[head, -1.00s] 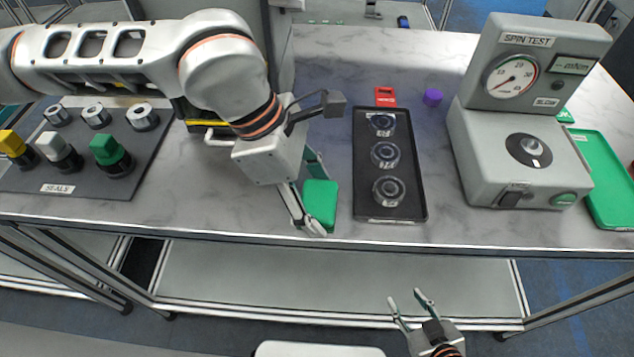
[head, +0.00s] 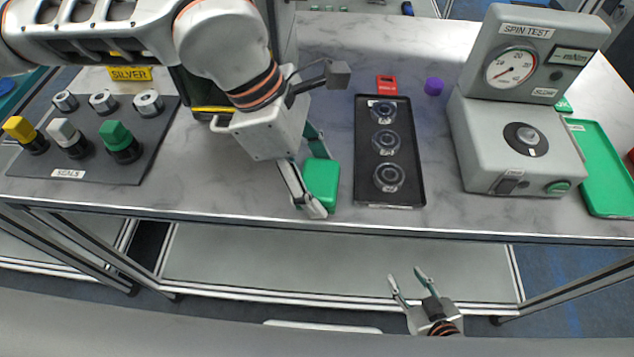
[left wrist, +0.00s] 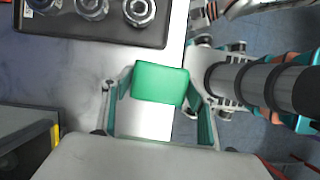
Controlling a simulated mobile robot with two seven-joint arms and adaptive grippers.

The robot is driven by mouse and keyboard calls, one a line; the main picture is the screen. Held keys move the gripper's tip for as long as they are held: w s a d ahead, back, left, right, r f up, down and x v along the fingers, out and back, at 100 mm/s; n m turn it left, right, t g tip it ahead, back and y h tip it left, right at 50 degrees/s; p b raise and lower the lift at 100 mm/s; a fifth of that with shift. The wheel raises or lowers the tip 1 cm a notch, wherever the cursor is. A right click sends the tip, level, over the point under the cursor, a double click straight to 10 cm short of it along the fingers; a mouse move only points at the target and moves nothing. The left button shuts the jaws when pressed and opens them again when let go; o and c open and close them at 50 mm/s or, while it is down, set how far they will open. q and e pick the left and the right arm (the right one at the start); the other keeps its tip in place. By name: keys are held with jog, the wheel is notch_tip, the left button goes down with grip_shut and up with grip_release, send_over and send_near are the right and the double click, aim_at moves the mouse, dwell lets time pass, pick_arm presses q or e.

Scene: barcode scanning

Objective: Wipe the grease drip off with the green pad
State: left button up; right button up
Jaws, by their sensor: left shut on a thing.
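The green pad (head: 321,184) is a rounded green block at the front of the marble-topped bench, left of the black tray. My left gripper (head: 318,190) is shut on it, a finger on either side. The left wrist view also shows the pad (left wrist: 160,83) between the two fingers, close over the bench top near its front edge. I cannot tell whether the pad touches the bench. I cannot make out a grease drip in either view. My right gripper (head: 408,284) is open and empty, low in front of the bench.
A black tray (head: 409,187) with three round bearing-like parts lies right of the pad. A spin-test machine (head: 520,150) and a green tray (head: 603,175) stand further right. A seals board (head: 95,172) with coloured knobs lies left. A red tag and purple cap lie behind.

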pick_arm(q)
jog(key=shift+r+p, duration=0.4)
jog(key=shift+r, duration=0.85)
pick_arm(e)
jog(key=shift+w+r, duration=0.3)
jog(key=shift+r, duration=0.55)
pick_arm(q)
jog(key=shift+w, duration=0.1)
jog(key=shift+r+p, duration=0.35)
jog(key=shift+r, duration=1.15)
pick_arm(e)
jog(key=shift+w+r, duration=0.1)
jog(key=shift+r, duration=0.3)
pick_arm(q)
jog(key=shift+f, duration=0.1)
